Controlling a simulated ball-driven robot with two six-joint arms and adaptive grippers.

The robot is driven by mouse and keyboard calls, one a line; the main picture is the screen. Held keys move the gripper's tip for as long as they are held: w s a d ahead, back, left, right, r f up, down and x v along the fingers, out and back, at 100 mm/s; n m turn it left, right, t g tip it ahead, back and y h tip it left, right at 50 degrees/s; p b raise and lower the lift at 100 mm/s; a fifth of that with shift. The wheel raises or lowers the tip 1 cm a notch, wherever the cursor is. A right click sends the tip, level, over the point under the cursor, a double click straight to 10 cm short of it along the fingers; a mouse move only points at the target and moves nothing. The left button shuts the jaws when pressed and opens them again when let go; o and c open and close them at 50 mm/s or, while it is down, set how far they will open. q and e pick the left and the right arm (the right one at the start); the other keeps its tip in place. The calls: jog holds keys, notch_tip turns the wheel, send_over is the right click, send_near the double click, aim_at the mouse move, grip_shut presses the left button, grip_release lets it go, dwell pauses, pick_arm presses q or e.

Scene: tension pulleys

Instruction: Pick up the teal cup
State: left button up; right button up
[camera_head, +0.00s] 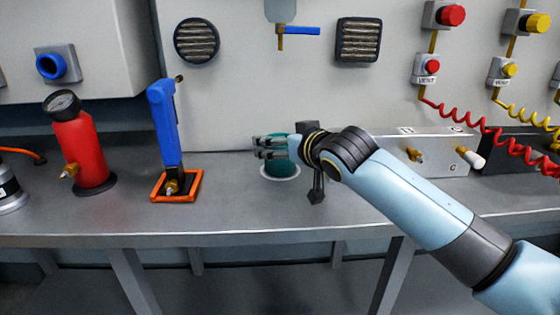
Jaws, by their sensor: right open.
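The teal cup (280,171) stands on the grey bench in the middle of the camera_head view, on a pale round base or ring. My right gripper (257,147) reaches in from the right and overlaps the cup's upper part in the picture. Its fingers point left and are open, with a gap between them. The gripper hides most of the cup's rim and upper wall. I cannot tell whether the fingers touch the cup or are in front of it. My left gripper is not in view.
On the bench (232,224), a blue-handled tool (165,125) stands in an orange square frame, left of the cup. A red cylinder with a gauge (74,150) stands farther left. A metal box with valves (428,157) is behind my right arm. Bench between tool and cup is clear.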

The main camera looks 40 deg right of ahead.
jog(key=shift+x, duration=1.2)
jog(key=shift+s, duration=0.1)
jog(key=c, duration=1.3)
